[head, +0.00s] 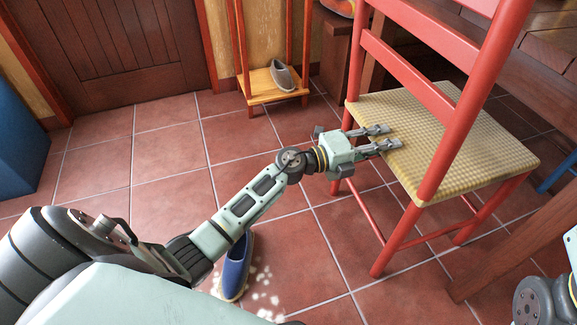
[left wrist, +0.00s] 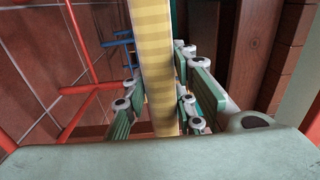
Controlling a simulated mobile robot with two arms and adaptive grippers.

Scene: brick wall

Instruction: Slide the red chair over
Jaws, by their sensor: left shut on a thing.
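The red chair (head: 445,140) stands at the right of the head view, with a red frame and a yellow woven seat (head: 490,140). My left gripper (head: 387,138) is at the seat's left edge, below the red back rails. In the left wrist view the yellow seat (left wrist: 152,60) runs edge-on between the two finger pads of my left gripper (left wrist: 160,95), which is shut on it. The chair's red legs and rungs (left wrist: 75,110) show at the left there. My right gripper is out of view; only part of my right arm shows at the lower right.
A wooden table (head: 540,225) stands close on the chair's right. A small red-framed rack (head: 272,88) with a grey shoe (head: 282,75) is behind. A blue slipper (head: 236,265) lies on the tiled floor near my left arm. The floor left of the chair is mostly clear.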

